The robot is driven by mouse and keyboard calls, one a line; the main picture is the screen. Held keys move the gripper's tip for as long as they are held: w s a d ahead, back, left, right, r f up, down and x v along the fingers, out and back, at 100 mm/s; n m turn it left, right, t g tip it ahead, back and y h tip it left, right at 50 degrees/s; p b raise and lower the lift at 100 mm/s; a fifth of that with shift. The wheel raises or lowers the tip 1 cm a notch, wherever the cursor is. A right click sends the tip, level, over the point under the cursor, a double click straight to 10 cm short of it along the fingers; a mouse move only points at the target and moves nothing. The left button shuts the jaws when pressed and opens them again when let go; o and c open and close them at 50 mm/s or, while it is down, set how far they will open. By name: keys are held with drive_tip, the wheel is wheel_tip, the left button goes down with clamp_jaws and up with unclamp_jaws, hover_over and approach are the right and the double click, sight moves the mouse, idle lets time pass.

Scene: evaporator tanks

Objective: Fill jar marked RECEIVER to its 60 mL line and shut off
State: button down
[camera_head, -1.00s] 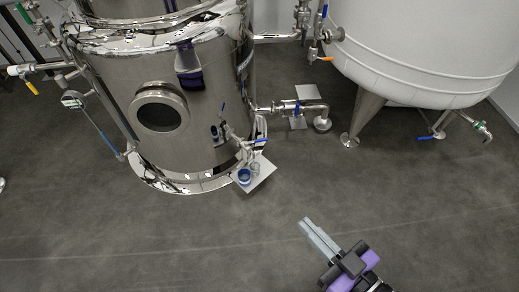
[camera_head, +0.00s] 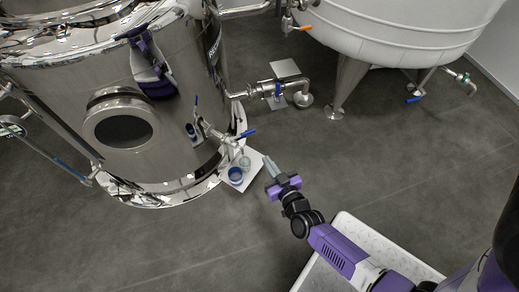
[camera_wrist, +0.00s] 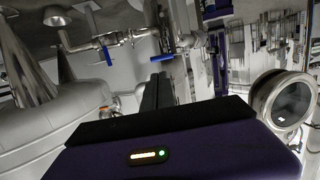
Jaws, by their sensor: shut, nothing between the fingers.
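A small white shelf (camera_head: 243,180) juts from the foot of the steel tank (camera_head: 150,85) in the head view. On it stand a jar with blue in it (camera_head: 236,176) and a clear jar (camera_head: 245,162). No label or fill line is legible, so I cannot tell which is RECEIVER. A small tap with a blue lever (camera_head: 247,133) sits on the tank above the shelf. My gripper (camera_head: 268,162) is shut and empty, just right of the shelf and apart from the jars. In the wrist view its dark fingers (camera_wrist: 158,95) point toward a blue lever (camera_wrist: 162,58).
A pipe valve with a blue handle (camera_head: 277,90) stands behind, right of the tank. A large white tank (camera_head: 400,30) on steel legs stands at the back right. The grey floor (camera_head: 410,150) is clear at the right.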

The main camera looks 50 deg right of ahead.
sight(244, 134)
drive_tip(key=b+x, duration=0.5)
drive_tip(key=x, duration=0.8)
